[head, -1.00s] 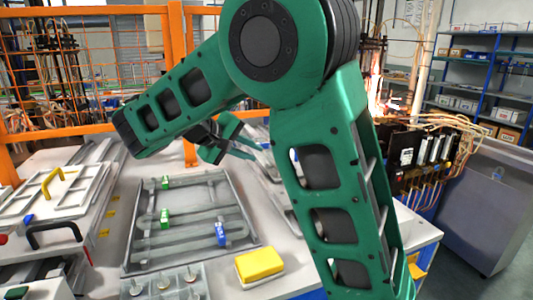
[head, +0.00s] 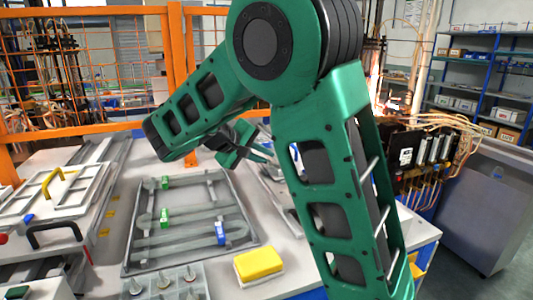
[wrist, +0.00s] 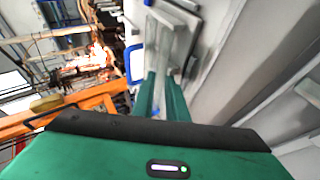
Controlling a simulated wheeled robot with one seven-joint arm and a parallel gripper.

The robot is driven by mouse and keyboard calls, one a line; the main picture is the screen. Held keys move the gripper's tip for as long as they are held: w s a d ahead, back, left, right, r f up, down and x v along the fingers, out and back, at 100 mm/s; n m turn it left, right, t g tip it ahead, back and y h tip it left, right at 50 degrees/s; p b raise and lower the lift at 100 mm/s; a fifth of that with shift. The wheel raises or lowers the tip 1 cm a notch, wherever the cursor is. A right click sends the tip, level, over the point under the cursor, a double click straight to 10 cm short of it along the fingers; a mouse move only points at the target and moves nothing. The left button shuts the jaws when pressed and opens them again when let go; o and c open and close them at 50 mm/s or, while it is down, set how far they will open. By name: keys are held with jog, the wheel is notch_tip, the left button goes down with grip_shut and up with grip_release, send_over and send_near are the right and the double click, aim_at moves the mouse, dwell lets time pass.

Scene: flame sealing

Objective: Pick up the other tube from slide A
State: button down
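My gripper (head: 262,156) is at the back of the table, beyond the grey tray, pointing right. Its two green fingers (wrist: 163,82) show in the wrist view with a narrow gap between them, and I see nothing held. A pale grey bar-shaped part (wrist: 172,40) lies past the fingertips, beside a blue-edged part (wrist: 135,62). In the head view my arm hides much of the rack (head: 283,196) at the back right. I cannot make out a separate tube or a label for slide A.
The large grey tray (head: 250,220) holds tube-like channels with green clips (head: 165,216) and a blue clip (head: 220,233). A yellow sponge-like block (head: 258,263) lies in front. A white frame with a yellow handle (head: 55,180) is at left. Orange fencing (head: 90,130) stands behind.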

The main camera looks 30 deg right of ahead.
jog(key=shift+a+f, duration=0.25)
jog(key=shift+r, duration=0.3)
notch_tip(320, 180, up, 4)
jog(key=shift+w+f, duration=0.1)
jog(key=shift+f, duration=0.05)
jog(key=s+v, duration=0.1)
jog(key=v, duration=1.2)
jog(key=shift+s, duration=0.3)
jog(key=shift+s, duration=0.1)
